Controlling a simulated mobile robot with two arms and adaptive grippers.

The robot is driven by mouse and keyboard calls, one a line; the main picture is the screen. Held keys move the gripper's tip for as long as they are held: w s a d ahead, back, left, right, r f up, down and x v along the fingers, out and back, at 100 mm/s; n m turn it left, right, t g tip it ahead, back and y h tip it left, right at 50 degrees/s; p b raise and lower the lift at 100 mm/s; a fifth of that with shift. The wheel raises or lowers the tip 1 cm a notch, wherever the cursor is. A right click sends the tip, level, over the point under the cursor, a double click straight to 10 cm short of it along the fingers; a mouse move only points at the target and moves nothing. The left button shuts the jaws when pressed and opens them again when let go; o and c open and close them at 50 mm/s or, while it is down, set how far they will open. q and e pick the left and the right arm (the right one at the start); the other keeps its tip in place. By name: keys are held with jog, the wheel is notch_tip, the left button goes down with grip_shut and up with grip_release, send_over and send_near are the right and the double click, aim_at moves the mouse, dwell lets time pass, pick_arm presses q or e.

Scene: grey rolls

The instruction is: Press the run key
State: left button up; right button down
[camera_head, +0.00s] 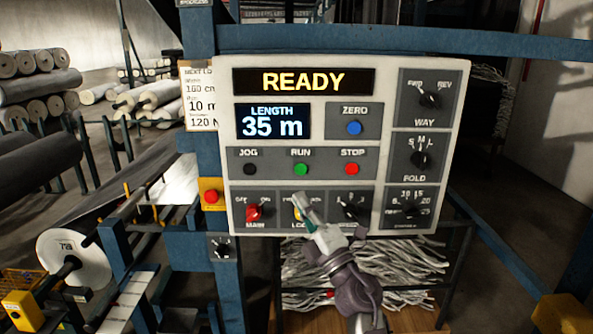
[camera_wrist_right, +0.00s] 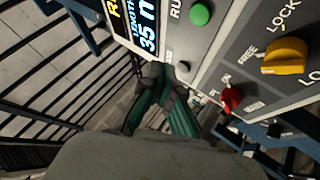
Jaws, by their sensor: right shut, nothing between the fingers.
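The run key is a round green button (camera_head: 301,169) under the word RUN, between the black JOG button (camera_head: 250,169) and the red STOP button (camera_head: 352,169) on the light control panel (camera_head: 390,180). The green button also shows at the top of the right wrist view (camera_wrist_right: 200,14). My right gripper (camera_head: 304,208) is shut and empty, in front of the panel's lower row and below the green button in the head view. It partly hides the yellow LOCK knob. Its closed fingers (camera_wrist_right: 166,78) show beside the panel in the wrist view, apart from the green button. My left gripper is not in view.
The display (camera_head: 303,81) reads READY and the length display (camera_head: 272,121) reads 35 m. A red MAIN knob (camera_head: 254,212), a blue ZERO button (camera_head: 354,128) and several black knobs surround the key. A yellow box with a red button (camera_head: 211,196) sits left of the panel.

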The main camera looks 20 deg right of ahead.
aim_at(301, 169)
jog(key=shift+s+r+n, duration=0.25)
jog(key=shift+r+n, duration=0.05)
jog(key=shift+r, duration=0.6)
jog(key=shift+w+f, duration=0.1)
jog(key=shift+w+d+b, duration=0.4)
jog(key=shift+w+b, duration=0.5)
jog(key=shift+w, duration=0.5)
jog(key=shift+w+d+b, duration=0.45)
jog(key=shift+w+b, duration=0.45)
jog(key=shift+w, duration=0.45)
jog(key=shift+w+d+b, duration=0.4)
jog(key=shift+w+b, duration=0.5)
jog(key=shift+w, duration=0.5)
jog(key=shift+w, duration=0.1)
jog(key=shift+w+d, duration=0.1)
jog(key=shift+w, duration=0.2)
